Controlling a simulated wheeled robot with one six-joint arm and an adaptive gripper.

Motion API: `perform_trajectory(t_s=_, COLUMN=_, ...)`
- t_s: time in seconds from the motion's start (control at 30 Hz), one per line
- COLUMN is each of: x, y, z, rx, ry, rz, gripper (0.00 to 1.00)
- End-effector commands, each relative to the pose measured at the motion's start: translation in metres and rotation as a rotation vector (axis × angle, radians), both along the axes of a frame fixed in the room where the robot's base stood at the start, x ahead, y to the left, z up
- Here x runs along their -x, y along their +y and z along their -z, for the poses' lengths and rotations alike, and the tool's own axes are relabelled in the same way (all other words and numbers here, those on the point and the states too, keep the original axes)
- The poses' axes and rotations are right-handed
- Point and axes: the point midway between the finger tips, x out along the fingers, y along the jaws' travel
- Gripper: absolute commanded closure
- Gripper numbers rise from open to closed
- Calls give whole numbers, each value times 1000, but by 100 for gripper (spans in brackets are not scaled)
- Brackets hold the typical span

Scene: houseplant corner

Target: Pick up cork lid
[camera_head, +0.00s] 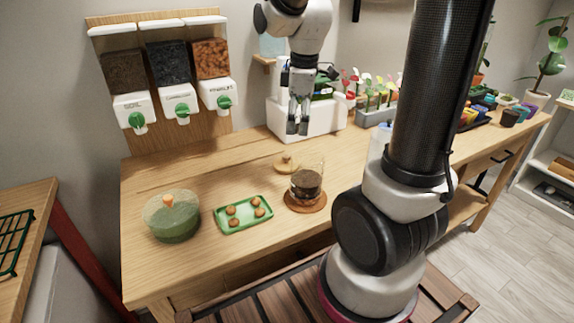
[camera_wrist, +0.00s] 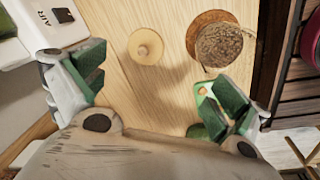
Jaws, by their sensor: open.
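The cork lid (camera_head: 286,163) is a round, light tan disc with a small knob on top. It lies flat on the wooden table, just behind and left of a glass jar with dark soil (camera_head: 307,182). In the wrist view the cork lid (camera_wrist: 146,46) shows whole, between and beyond my fingers, apart from both. My gripper (camera_head: 297,128) hangs above the table, fingers pointing down, over the area near the lid. The wrist view shows my gripper (camera_wrist: 155,88) with its green-padded fingers wide apart and nothing between them.
The jar stands on a cork coaster (camera_head: 305,207). A green tray (camera_head: 225,231) with several brown balls and a green lidded bowl (camera_head: 174,222) stand to the left. A white box (camera_head: 318,122) and plant planter (camera_head: 374,116) stand behind. Wall dispensers (camera_head: 178,102) hang at back left.

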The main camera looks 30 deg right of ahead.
Motion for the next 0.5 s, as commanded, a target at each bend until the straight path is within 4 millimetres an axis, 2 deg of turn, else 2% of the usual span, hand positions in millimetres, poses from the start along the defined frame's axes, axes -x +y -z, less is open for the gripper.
perform_trajectory(t_s=0.03, x=-13, y=1, z=16, rx=10, ry=31, rz=-78, gripper=1)
perform_trajectory(t_s=0.1, x=-29, y=3, z=35, rx=21, ry=58, rz=-194, gripper=1)
perform_trajectory(t_s=0.2, x=-45, y=5, z=56, rx=29, ry=87, rz=-320, gripper=1)
perform_trajectory(t_s=0.3, x=-53, y=6, z=69, rx=33, ry=100, rz=-393, gripper=1)
perform_trajectory(t_s=0.5, x=-56, y=6, z=90, rx=34, ry=108, rz=-422, gripper=1)
